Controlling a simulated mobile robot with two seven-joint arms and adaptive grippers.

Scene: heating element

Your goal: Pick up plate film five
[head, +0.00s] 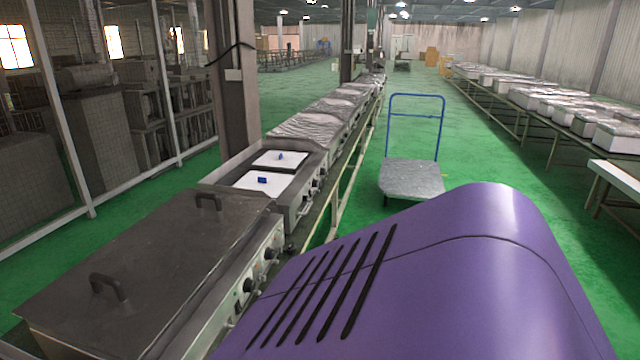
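Two white flat plates with small blue blocks on top lie in an open metal unit in the row at the left of the head view. One is the nearer plate (277,188) and the other is the farther plate (293,162). I cannot tell which of them, if either, is plate film five; no label is readable. Neither of my grippers is in view.
A closed dark-lidded unit (150,265) with two handles stands nearest. Wrapped units (312,124) continue behind the plates. A blue-handled cart (412,178) stands on the green floor. A long table (520,92) with white boxes runs along the right.

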